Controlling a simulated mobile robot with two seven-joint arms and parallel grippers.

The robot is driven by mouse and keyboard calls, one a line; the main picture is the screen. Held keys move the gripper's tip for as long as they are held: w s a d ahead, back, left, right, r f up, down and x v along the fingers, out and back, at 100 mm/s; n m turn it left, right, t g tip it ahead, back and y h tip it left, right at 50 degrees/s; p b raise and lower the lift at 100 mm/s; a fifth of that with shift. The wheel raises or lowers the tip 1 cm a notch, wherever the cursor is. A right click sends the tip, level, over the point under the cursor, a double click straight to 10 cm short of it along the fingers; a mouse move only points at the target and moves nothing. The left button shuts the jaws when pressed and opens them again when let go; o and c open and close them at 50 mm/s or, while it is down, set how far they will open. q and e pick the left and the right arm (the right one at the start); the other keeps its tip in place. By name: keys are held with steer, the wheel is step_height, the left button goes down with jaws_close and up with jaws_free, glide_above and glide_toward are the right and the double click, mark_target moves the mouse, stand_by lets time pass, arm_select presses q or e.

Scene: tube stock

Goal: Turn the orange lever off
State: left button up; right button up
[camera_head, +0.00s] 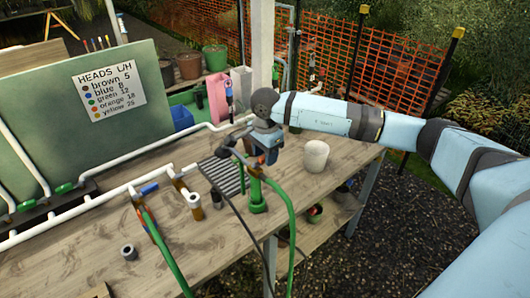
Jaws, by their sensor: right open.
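My right arm reaches in from the right, with its gripper (252,160) pointing down over the workbench, above the green post (257,196). The gripper is open; its fingertips are small and dark, and I cannot tell whether they touch anything. I cannot clearly make out an orange lever. A small brown-orange fitting (181,186) sits on the white pipework left of the gripper, beside an upright white pipe stub (195,207). Whether this fitting is the lever, I cannot tell. The gripper and wrist hide part of the bench behind them. My left gripper is not in view.
A white cup-like pot (316,156) stands right of the gripper. A green hose (291,225) and a black cable hang over the front edge. White pipes (120,190) run along the wooden bench (150,265) at left. A green board (60,110) stands behind.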

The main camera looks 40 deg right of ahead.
steer(key=shift+f, duration=0.1)
jaws_close()
